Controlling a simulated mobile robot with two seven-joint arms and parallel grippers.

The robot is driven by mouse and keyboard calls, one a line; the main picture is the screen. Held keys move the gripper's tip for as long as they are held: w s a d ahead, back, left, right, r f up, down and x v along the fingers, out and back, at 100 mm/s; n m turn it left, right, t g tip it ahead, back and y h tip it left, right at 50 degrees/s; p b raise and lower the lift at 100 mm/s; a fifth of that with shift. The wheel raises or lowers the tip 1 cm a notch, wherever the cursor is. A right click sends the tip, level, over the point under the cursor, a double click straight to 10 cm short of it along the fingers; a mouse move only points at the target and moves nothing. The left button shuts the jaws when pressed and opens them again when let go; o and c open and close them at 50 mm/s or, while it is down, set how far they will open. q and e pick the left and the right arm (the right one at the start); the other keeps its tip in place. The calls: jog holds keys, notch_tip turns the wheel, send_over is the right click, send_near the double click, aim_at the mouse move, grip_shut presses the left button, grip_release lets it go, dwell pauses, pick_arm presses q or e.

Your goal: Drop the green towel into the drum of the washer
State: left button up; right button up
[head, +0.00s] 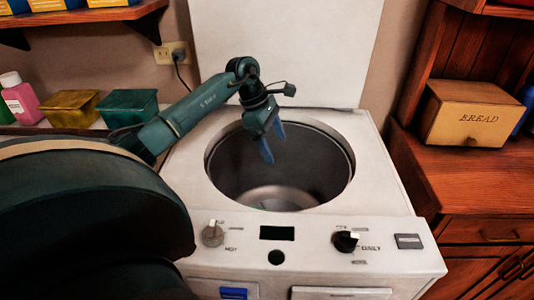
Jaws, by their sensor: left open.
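The white top-loading washer (185,180) stands in the middle with its lid (290,50) raised upright behind it. Its round metal drum (310,165) is open at the top. The visible part of the drum's wall and floor looks bare. My left gripper (272,146) hangs over the drum opening, with its blue fingers pointing down. It is open, and nothing shows between its fingers. I see no green towel in this view; part of the drum is hidden by the near rim. My right gripper is not in view.
Yellow (70,108) and green (128,108) boxes and a pink bottle (20,98) stand at the left. A bread box (474,113) sits on the wooden cabinet at the right. Knobs line the washer's front panel (305,243).

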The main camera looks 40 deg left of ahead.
pick_arm(q)
jog(key=v, duration=1.3)
